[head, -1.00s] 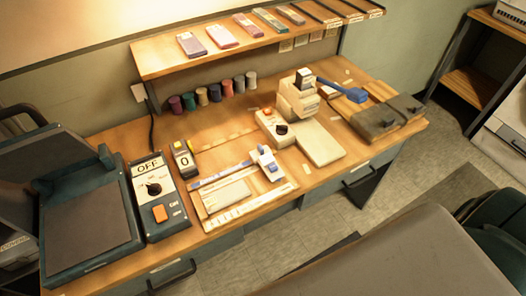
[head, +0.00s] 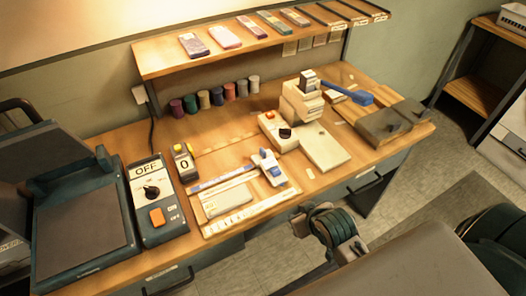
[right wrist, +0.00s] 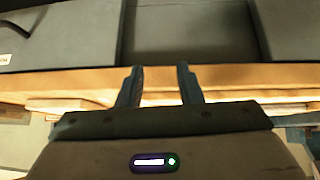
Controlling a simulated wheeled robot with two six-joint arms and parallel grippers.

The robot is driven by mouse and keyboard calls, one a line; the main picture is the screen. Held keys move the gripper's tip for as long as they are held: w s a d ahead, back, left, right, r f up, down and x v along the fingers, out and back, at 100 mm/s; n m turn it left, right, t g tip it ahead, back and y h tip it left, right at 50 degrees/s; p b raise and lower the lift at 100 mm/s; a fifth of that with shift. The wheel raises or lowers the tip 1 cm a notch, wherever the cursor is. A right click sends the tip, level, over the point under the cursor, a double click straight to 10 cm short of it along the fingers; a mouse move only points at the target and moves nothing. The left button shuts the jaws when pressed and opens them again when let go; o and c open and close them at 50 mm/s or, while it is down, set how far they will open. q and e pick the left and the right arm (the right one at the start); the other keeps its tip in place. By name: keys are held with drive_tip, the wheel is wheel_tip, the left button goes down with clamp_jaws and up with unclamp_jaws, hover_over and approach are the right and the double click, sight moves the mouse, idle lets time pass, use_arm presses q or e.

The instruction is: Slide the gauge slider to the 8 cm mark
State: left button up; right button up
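The gauge (head: 232,198) is a flat pale board with a printed scale along its front edge, lying near the table's front. The gauge slider (head: 270,168), white with blue parts, sits at the gauge's right end. The scale marks are too small to read. My right gripper (head: 312,214) is in front of the table's front edge, below and right of the slider and apart from it. In the right wrist view my right gripper's fingers (right wrist: 159,82) are spread with nothing between them, facing the table edge. My left gripper is not in view.
A box with an OFF label and an orange button (head: 157,218) stands left of the gauge. A small yellow-topped counter (head: 184,163) is behind it. A cream device (head: 300,115) stands behind and right. Drawer handles (head: 372,179) stick out at the front.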

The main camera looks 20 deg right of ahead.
sight(263, 151)
drive_tip(key=w+r+t, duration=0.2)
drive_tip(key=w+r, duration=0.1)
drive_tip(key=w+a+r+t, duration=0.1)
drive_tip(key=w+r+t, duration=0.1)
drive_tip(key=w+r, duration=0.2)
drive_tip(key=w+r+t+y, duration=0.1)
drive_tip(key=w+r, duration=0.2)
drive_tip(key=w, duration=0.1)
drive_tip(key=shift+a+r+t, duration=0.2)
drive_tip(key=shift+a+t, duration=0.1)
drive_tip(key=shift+t, duration=0.1)
drive_tip(key=shift+w, duration=0.3)
drive_tip(key=p+x, duration=0.1)
drive_tip(key=x, duration=0.9)
drive_tip(key=shift+w+p, duration=0.1)
drive_tip(key=shift+p, duration=0.3)
clamp_jaws()
drive_tip(key=shift+a, duration=0.1)
